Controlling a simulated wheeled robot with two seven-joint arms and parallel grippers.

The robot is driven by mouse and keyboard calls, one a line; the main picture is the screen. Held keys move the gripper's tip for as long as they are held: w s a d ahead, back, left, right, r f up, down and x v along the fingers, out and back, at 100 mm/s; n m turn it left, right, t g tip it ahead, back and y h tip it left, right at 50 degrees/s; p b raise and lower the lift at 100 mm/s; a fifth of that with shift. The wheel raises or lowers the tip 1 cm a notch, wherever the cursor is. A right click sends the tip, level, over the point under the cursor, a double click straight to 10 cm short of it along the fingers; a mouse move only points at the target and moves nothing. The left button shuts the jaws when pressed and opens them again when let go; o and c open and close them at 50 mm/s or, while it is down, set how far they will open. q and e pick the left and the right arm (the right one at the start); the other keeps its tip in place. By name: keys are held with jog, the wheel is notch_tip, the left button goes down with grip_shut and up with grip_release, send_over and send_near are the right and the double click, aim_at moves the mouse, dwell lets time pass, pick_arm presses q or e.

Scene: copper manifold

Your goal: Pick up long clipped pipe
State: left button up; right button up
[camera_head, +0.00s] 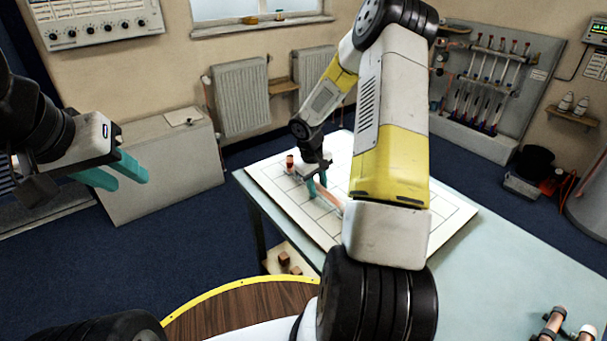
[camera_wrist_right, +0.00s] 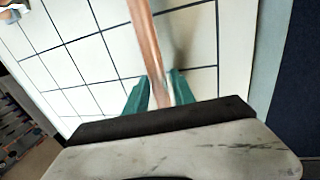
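A long copper-coloured pipe (camera_wrist_right: 147,45) runs up the right wrist view over a white gridded board, with a shadow to its right. In the head view the pipe (camera_head: 329,197) is partly hidden by my right arm. My right gripper (camera_wrist_right: 158,80) has its teal fingers on either side of the pipe. They lie close against it, but contact is unclear. The right gripper (camera_head: 317,190) also shows over the board in the head view. My left gripper (camera_head: 125,178) is open and empty, away from the table at the left. No clips can be made out.
The gridded board (camera_head: 445,212) lies on a pale table (camera_head: 500,260). A small reddish fitting (camera_head: 290,162) is at the board's far left. More pipe pieces (camera_head: 552,322) are at the table's near right. A cabinet (camera_head: 160,165) and radiators (camera_head: 241,97) stand behind.

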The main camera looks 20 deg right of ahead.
grip_shut()
